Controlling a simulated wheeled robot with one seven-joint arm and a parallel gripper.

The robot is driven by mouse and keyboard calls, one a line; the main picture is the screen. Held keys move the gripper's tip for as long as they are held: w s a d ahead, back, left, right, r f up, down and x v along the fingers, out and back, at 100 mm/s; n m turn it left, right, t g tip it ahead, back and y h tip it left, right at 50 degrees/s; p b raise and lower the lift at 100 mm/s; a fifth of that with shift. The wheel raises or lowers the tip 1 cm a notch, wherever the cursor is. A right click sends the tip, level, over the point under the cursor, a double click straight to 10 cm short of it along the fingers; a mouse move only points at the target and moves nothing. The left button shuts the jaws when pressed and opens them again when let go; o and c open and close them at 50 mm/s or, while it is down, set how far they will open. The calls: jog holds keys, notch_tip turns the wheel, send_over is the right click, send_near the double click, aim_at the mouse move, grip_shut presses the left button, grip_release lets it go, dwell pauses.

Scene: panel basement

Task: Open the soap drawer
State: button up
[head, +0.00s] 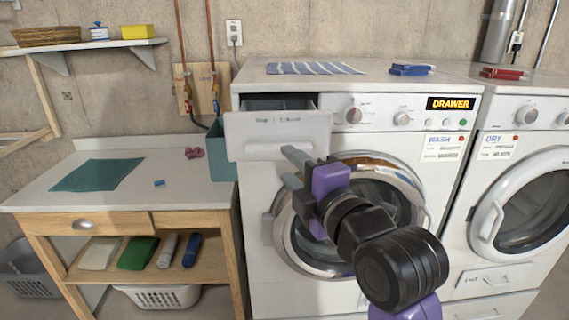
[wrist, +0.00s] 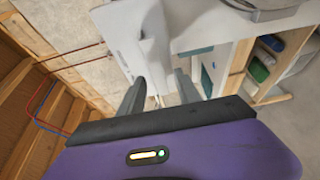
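The soap drawer (head: 278,136) is at the top left of the washing machine (head: 258,200). It is pulled out, and its dark inside shows behind the white front. A handle bar spans the lower part of the front. My gripper (head: 288,166) is just below and in front of the drawer front, fingers apart and pointing left. In the wrist view my gripper (wrist: 160,82) shows two separated fingers with a white surface beyond them. I see nothing held. Whether a finger touches the drawer is unclear.
A dryer (head: 505,125) stands to the right. My arm covers part of the round washer door (head: 300,245). A wooden table (head: 60,195) and a teal bin (head: 221,160) stand at the left. A striped cloth (head: 312,68) lies on the washer top.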

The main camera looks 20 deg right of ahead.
jog(key=s, duration=0.4)
jog(key=shift+d, duration=0.15)
dwell(0.4)
notch_tip(320, 180, up, 4)
jog(key=s+d+m+t, duration=0.1)
jog(key=s+m+t, duration=0.15)
jog(key=m, duration=0.35)
jog(key=s+a+f+m+g+h, duration=0.1)
jog(key=s+f+m+g, duration=0.4)
jog(key=s+f, duration=2.6)
jog(key=s+m, duration=0.4)
jog(key=m, duration=0.3)
jog(key=shift+f+m+g+h, duration=0.3)
jog(key=shift+m+g, duration=0.05)
jog(key=shift+m, duration=0.05)
